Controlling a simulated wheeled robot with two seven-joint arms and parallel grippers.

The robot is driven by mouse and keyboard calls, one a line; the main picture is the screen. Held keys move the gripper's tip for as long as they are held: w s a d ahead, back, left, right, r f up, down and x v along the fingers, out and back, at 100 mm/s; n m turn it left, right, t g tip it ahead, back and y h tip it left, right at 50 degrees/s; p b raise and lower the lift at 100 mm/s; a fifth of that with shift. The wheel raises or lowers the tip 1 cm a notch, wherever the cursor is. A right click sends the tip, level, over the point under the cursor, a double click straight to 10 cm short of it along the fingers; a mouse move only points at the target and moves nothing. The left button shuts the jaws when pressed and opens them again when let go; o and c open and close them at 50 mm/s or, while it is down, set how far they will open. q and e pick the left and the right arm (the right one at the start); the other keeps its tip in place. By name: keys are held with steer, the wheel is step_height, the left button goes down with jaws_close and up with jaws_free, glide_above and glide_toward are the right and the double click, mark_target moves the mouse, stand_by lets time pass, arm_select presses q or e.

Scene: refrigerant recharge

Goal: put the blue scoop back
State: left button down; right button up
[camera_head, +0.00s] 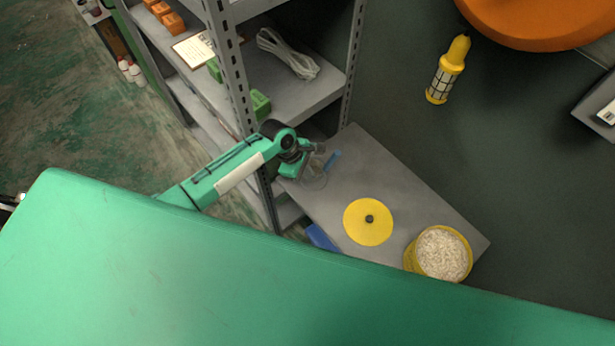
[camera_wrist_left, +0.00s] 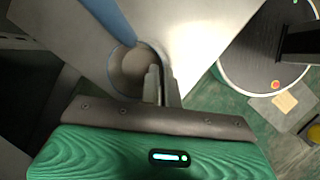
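The blue scoop (camera_head: 332,159) shows as a short blue handle near the far left part of the grey table (camera_head: 375,185). In the left wrist view the blue handle (camera_wrist_left: 112,20) slants down to a round greyish rim (camera_wrist_left: 128,50). I cannot tell whether this rim is the scoop's own bowl or a clear vessel around it. My left gripper (camera_wrist_left: 163,75) is over the rim's right side, with its fingers close together. The handle is left of the fingers, not between them. Whether the thin rim is pinched is unclear. My right gripper is not in view.
A yellow tub (camera_head: 442,254) of white granules stands at the near right corner. A shelf post (camera_head: 236,90) rises close beside my left arm. A blue object (camera_head: 321,238) shows at the table's near left edge.

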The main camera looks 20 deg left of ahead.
arm_select(q)
steer(key=shift+f, duration=1.7)
steer(key=c, duration=1.6)
jaws_free()
steer(key=shift+f, duration=0.15)
steer(key=shift+r, duration=0.2)
steer(key=shift+p+v, duration=0.85)
steer(key=shift+p, duration=0.3)
steer(key=p+v, duration=0.5)
steer(key=p, duration=0.1)
steer(key=shift+a+r+p, duration=0.15)
steer(key=shift+r+p, duration=0.15)
steer(key=shift+p, duration=0.1)
